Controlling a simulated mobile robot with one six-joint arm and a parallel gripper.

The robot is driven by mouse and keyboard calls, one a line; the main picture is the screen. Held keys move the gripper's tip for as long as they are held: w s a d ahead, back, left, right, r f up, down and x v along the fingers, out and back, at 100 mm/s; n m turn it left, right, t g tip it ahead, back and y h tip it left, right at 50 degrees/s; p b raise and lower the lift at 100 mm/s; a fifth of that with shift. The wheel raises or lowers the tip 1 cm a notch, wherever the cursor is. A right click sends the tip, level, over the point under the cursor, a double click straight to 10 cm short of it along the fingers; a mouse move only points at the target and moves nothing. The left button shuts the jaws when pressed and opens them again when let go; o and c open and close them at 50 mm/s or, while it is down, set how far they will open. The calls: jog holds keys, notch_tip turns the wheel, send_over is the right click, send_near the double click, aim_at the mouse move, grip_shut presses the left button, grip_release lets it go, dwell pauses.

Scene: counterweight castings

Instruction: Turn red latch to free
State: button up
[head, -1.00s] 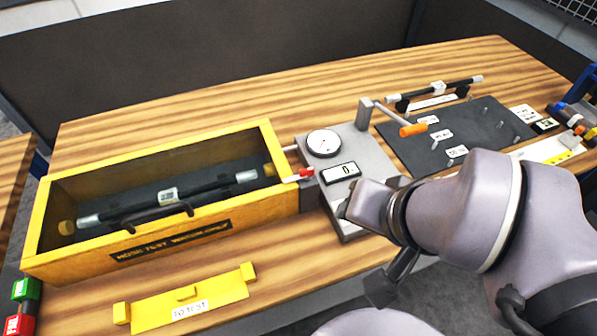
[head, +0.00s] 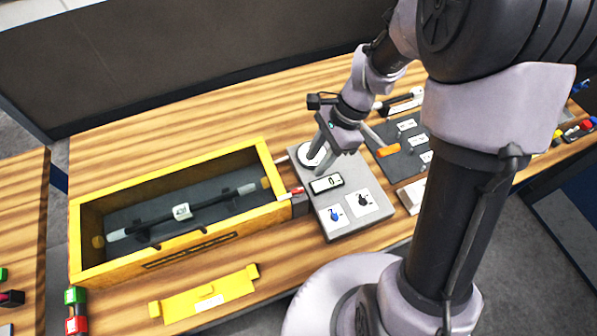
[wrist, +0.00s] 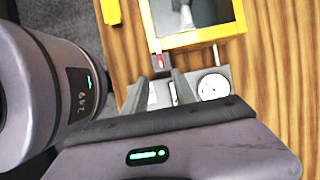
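The red latch (head: 297,191) is a small red handle at the right end of the yellow test box (head: 200,240), beside the grey gauge unit (head: 352,228). In the wrist view the red latch (wrist: 159,60) shows just beyond the fingertips. My gripper (head: 322,164) points down over the gauge unit, behind and to the right of the latch. In the wrist view my gripper (wrist: 160,76) has its two fingers apart with nothing between them. It appears clear of the latch.
A dark hose with metal ends (head: 180,212) lies in the box. A yellow bracket (head: 205,296) lies in front. The panel has a dial, a display (head: 326,183) and two knobs. An orange-handled lever (head: 388,150) and dark mat are to the right.

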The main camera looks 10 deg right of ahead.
aim_at(298, 189)
jog(key=b+x, duration=0.2)
jog(key=x, duration=0.9)
jog(key=shift+a+f, duration=0.1)
jog(key=shift+f, duration=0.25)
grip_shut()
